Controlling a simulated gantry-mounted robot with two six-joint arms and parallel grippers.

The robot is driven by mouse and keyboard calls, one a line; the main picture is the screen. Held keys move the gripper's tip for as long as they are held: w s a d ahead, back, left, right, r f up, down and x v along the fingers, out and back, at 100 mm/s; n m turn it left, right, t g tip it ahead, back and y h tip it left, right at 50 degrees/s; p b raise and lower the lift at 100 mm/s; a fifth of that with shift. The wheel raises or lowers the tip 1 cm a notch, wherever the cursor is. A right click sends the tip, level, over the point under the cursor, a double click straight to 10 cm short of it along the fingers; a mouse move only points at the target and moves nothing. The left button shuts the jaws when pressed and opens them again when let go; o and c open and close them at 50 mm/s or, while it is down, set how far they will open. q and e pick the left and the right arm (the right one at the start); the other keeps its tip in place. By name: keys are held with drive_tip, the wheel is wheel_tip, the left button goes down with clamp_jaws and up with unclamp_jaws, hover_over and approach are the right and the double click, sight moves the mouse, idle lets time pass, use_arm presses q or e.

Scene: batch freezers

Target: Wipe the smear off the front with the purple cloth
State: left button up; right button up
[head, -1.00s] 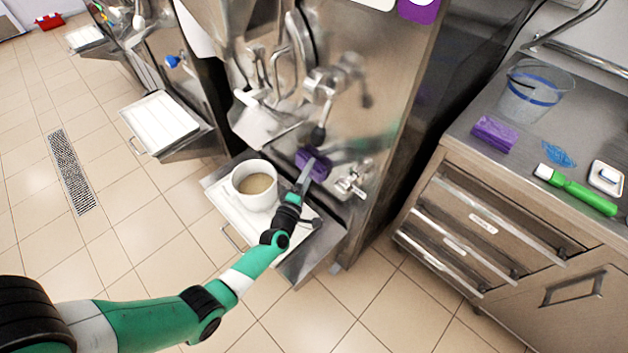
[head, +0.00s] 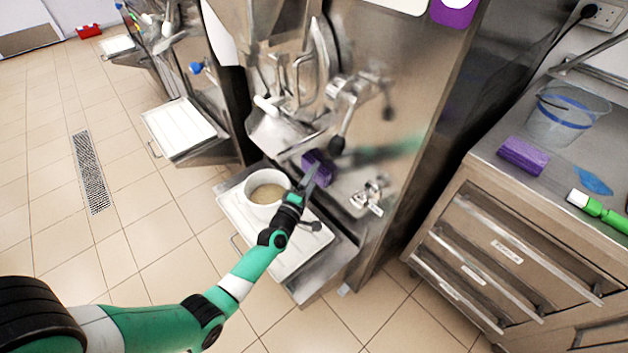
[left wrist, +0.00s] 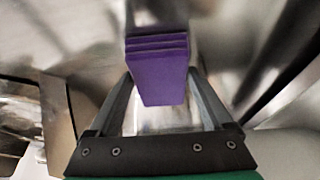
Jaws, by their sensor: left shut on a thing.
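My left gripper (head: 313,184) is shut on a folded purple cloth (head: 319,166), held low at the steel front (head: 395,165) of the nearest freezer. The cloth is left of the small tap and below the black-knobbed handle. In the left wrist view the cloth (left wrist: 160,75) sits between both fingers, with blurred steel beyond it. I cannot tell whether it touches the front. A blurred green streak (head: 385,150) shows on the front right of the handle; it may be a reflection. I cannot make out a clear smear. My right gripper is not in view.
A white container (head: 266,188) of beige mix stands on the drip tray (head: 290,262) beside my gripper. The small tap (head: 368,197) sticks out nearby. The counter at right holds another purple cloth (head: 523,155), a clear bucket (head: 566,115) and a green-handled tool (head: 603,212).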

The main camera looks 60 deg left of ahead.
use_arm(q)
drive_tip(key=shift+s+r, duration=0.1)
drive_tip(key=shift+s+d+b, duration=0.15)
drive_tip(key=shift+s+d, duration=0.05)
drive_tip(key=shift+s, duration=0.7)
drive_tip(key=shift+s+d+b, duration=0.15)
drive_tip(key=shift+s+d, duration=0.05)
drive_tip(key=shift+s, duration=0.75)
drive_tip(key=shift+s+d+b, duration=0.15)
drive_tip(key=shift+s+d, duration=0.05)
drive_tip(key=shift+s, duration=0.7)
drive_tip(key=s, duration=0.1)
drive_tip(key=s+b, duration=0.1)
drive_tip(key=shift+s+d, duration=0.3)
drive_tip(key=shift+s, duration=0.1)
